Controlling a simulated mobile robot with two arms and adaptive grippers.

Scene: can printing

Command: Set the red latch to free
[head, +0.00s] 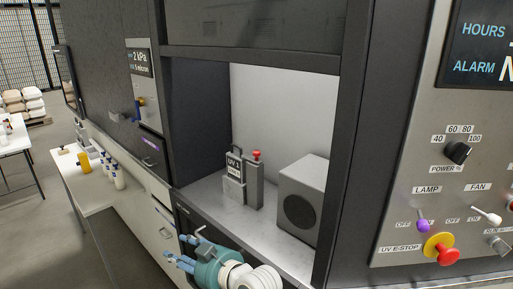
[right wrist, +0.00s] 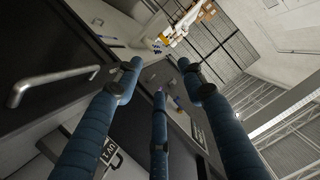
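The only red-topped part inside the open chamber is a red knob (head: 257,155) on a grey post; I cannot tell for certain that it is the latch, or its setting. My right gripper (head: 180,253) is outside the chamber, below and left of the knob, near the front edge. Its blue fingers are spread with nothing between them, as the right wrist view (right wrist: 159,72) also shows. My left gripper is not in view.
A grey box with a round dark face (head: 300,210) stands right in the chamber. Right is a control panel with a red button on yellow (head: 446,255), a purple LAMP switch (head: 423,225) and a POWER dial (head: 457,152). A white bench (head: 99,189) with bottles is left.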

